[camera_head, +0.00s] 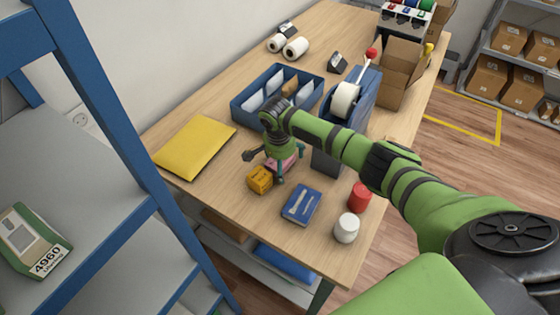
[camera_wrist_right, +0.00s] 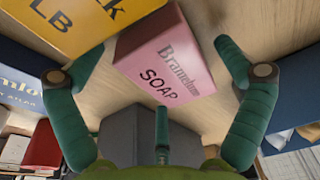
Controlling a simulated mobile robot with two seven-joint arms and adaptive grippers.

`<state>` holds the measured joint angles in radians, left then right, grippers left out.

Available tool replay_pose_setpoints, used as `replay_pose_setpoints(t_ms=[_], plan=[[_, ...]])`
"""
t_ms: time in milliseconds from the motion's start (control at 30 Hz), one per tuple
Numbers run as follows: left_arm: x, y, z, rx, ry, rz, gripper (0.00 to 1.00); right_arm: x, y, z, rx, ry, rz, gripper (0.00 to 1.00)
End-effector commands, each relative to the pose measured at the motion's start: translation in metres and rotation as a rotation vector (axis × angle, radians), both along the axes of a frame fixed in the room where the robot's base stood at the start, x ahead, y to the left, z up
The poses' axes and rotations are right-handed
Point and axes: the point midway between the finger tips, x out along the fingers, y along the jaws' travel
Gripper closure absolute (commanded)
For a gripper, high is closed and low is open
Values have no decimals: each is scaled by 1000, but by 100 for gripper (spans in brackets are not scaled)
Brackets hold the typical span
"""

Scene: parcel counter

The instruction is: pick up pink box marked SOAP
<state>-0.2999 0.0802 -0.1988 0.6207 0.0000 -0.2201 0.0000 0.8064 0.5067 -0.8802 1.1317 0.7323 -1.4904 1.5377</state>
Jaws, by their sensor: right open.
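The pink box marked SOAP (camera_wrist_right: 163,62) lies on the wooden counter in the right wrist view, between the spread fingers of my right gripper (camera_wrist_right: 160,72). The fingers appear apart from the box, one to each side and a third below it in the picture. In the head view my right gripper (camera_head: 277,162) is over the pink box (camera_head: 288,164), pointing down and hiding much of it. My right gripper is open and empty. My left gripper is not in view.
A yellow-orange box (camera_head: 260,180) stands close beside the pink box. A blue divided tray (camera_head: 240,108) is behind. A yellow envelope (camera_head: 195,147) lies left.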

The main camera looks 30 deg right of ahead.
Motion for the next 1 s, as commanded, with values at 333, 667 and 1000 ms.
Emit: replay_pose_setpoints(t_ms=[333,667,1000], plan=[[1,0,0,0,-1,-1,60,0,0,0,0,-1,0,44],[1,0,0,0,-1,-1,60,0,0,-1,0,0,1,59],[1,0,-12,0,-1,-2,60,2,1,37,2,-7,2,59]])
